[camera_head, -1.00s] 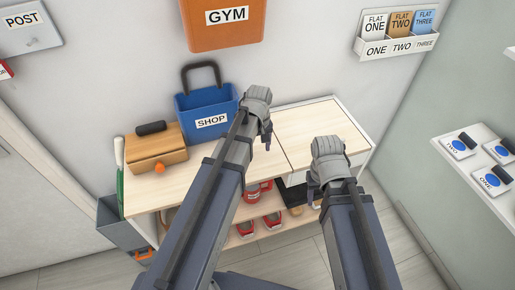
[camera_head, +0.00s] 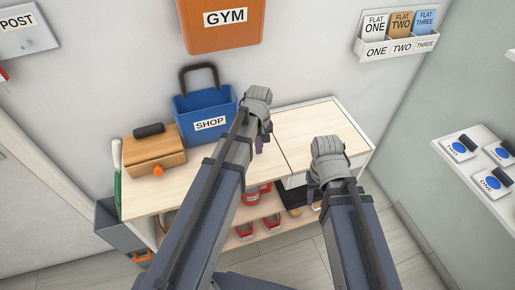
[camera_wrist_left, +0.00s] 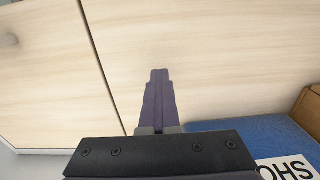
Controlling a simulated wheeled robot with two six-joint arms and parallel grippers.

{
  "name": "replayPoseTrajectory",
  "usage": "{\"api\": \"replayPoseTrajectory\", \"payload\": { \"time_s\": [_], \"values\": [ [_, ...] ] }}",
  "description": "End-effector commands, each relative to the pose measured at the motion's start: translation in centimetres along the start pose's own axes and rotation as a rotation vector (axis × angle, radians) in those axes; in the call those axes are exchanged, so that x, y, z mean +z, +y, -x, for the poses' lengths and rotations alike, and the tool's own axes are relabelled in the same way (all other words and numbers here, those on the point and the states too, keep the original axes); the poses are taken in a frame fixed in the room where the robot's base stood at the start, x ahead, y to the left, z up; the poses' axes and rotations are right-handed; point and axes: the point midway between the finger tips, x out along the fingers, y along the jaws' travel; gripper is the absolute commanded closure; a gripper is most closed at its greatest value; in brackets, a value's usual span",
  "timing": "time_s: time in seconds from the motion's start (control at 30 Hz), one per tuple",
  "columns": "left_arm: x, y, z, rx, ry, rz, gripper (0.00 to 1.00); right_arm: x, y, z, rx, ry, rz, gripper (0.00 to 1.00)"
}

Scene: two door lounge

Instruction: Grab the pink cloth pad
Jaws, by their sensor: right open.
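I see no pink cloth pad in either view; my arms hide parts of the cabinet and its lower shelf. My left gripper (camera_head: 263,143) points down over the wooden cabinet top (camera_head: 300,128), to the right of the blue SHOP basket. In the left wrist view its dark purple fingers (camera_wrist_left: 158,76) are together with nothing seen between them, over pale wood. My right gripper (camera_head: 314,192) is open at the cabinet's front right; its fingers are mostly hidden behind the wrist.
The blue SHOP basket (camera_head: 188,108) and a wooden box (camera_head: 153,158) stand on the cabinet's left part. Red items (camera_head: 244,230) sit on the shelf below. An orange GYM holder (camera_head: 222,35) and a flat-label rack (camera_head: 395,48) hang on the wall. A white shelf (camera_head: 474,181) is at right.

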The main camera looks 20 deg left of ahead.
Motion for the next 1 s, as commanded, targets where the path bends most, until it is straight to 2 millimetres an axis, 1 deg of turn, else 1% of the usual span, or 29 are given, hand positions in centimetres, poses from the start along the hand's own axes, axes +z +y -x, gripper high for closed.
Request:
{"api": "replayPoseTrajectory", "payload": {
  "time_s": [0.33, 0.37, 1.0],
  "values": [
    [0.00, 0.00, 0.00, 0.000, 0.000, 0.000, 1.00, 0.00, 0.00, 0.00, 0.000, 0.000, 0.000, 0.50],
    [0.01, 0.00, 0.00, 0.000, 0.000, 0.000, 0.98, 0.00, 0.00, 0.00, 0.000, 0.000, 0.000, 0.50],
    [0.00, 0.00, 0.00, 0.000, 0.000, 0.000, 0.26, 0.00, 0.00, 0.00, 0.000, 0.000, 0.000, 0.50]
  ]
}}
